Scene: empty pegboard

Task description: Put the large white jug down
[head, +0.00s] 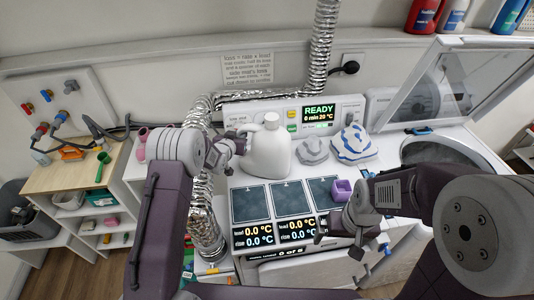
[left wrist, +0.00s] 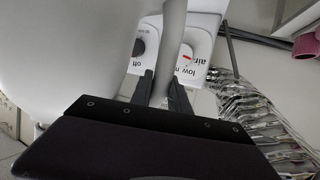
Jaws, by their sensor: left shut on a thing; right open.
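The large white jug (head: 268,152) is upright over the white appliance top, at the back, in front of the control panel. I cannot tell whether its base touches the surface. My left gripper (head: 236,146) is at the jug's left side, shut on its handle. In the left wrist view, the gripper fingers (left wrist: 160,92) are on either side of the white handle (left wrist: 172,50), and the jug body (left wrist: 70,50) fills the left. My right gripper (head: 342,228) is open and apart from the jug, near the front edge beside a purple cup-like object (head: 341,190).
Several dark square pads (head: 250,204) with temperature readouts lie in front of the jug. Two crumpled cloths, grey (head: 312,150) and blue-white (head: 353,145), lie to its right. A foil duct (head: 204,215) runs down on the left. An open lid (head: 455,80) stands at the right.

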